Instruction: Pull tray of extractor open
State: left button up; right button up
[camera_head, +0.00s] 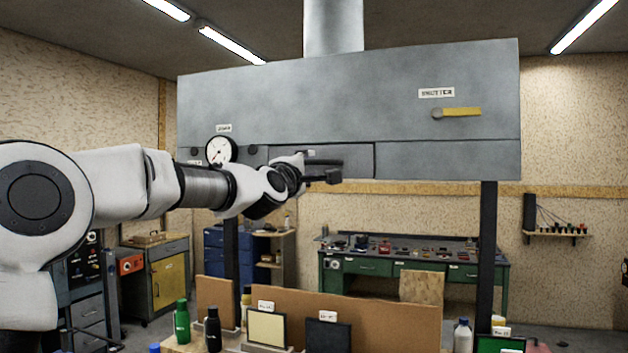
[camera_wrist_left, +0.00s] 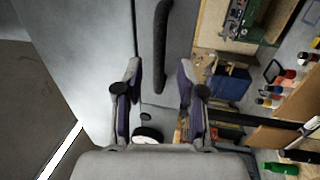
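The extractor (camera_head: 350,95) is a wide grey metal hood across the head view. Its tray (camera_head: 360,160) is a grey front panel low on the hood, lying about flush with the hood's face. In the wrist view the tray's black bar handle (camera_wrist_left: 162,35) runs from the top edge down between my fingers. My left gripper (camera_head: 318,170) is in front of the tray and hides part of it. In the wrist view the left gripper (camera_wrist_left: 158,72) is open, with a gap on either side of the handle. My right gripper is not in view.
A round gauge (camera_head: 221,151) is on the hood to the left of the tray. A yellow shutter lever (camera_head: 460,112) is at the upper right. Below stand a brown board (camera_head: 370,318) and several bottles, including a green one (camera_head: 182,322). A green workbench (camera_head: 410,265) is behind.

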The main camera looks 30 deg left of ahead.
aim_at(311, 162)
pick_arm(q)
jog(key=p+x, duration=0.1)
jog(key=x, duration=0.3)
jog(key=shift+w+a+r+p, duration=0.1)
jog(key=shift+a+r+p, duration=0.05)
jog(key=shift+a+p, duration=0.15)
jog(key=shift+w, duration=0.2)
jog(key=shift+s+d, duration=0.15)
jog(key=shift+s, duration=0.05)
grip_shut()
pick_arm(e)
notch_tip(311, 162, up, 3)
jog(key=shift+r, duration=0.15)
